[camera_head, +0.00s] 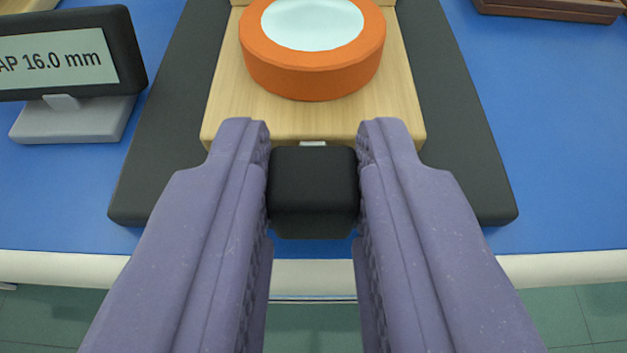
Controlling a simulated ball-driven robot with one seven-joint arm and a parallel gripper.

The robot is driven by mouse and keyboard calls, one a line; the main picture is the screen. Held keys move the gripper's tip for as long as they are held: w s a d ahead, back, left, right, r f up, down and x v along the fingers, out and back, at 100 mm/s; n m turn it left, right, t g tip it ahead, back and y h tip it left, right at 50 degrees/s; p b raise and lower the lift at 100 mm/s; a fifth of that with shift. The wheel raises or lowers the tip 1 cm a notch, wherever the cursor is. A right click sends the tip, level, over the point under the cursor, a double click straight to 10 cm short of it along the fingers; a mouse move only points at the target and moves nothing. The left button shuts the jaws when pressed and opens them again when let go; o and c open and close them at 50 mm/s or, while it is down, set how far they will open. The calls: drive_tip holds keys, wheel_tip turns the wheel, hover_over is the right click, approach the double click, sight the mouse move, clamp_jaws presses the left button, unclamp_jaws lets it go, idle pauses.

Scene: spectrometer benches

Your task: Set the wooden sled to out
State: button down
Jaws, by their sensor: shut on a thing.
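The wooden sled (225,105) is a pale wood block on a dark grey base plate (160,170). An orange ring with a pale, glassy disc (313,72) sits on top of the sled. A black block-shaped handle (313,190) sticks out from the sled's near end, with a small light metal piece between them. My gripper (313,180) is shut on the black handle, one purple finger on each side. The fingers hide parts of the base plate's near edge and of the sled's near corners.
A display reading "AP 16.0 mm" (60,62), cut off at the left, stands on a grey foot left of the base plate. A brown wooden tray (550,10) lies at the upper right.

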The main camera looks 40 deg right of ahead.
drive_tip(key=shift+s+a+f, duration=0.1)
drive_tip(key=shift+f, duration=0.05)
drive_tip(key=c, duration=0.9)
unclamp_jaws()
drive_tip(key=shift+s, duration=0.1)
drive_tip(key=shift+a, duration=0.1)
drive_tip(key=p+v, duration=0.2)
drive_tip(key=v, duration=0.5)
drive_tip(key=shift+s+a+r, duration=0.2)
drive_tip(key=shift+s, duration=0.1)
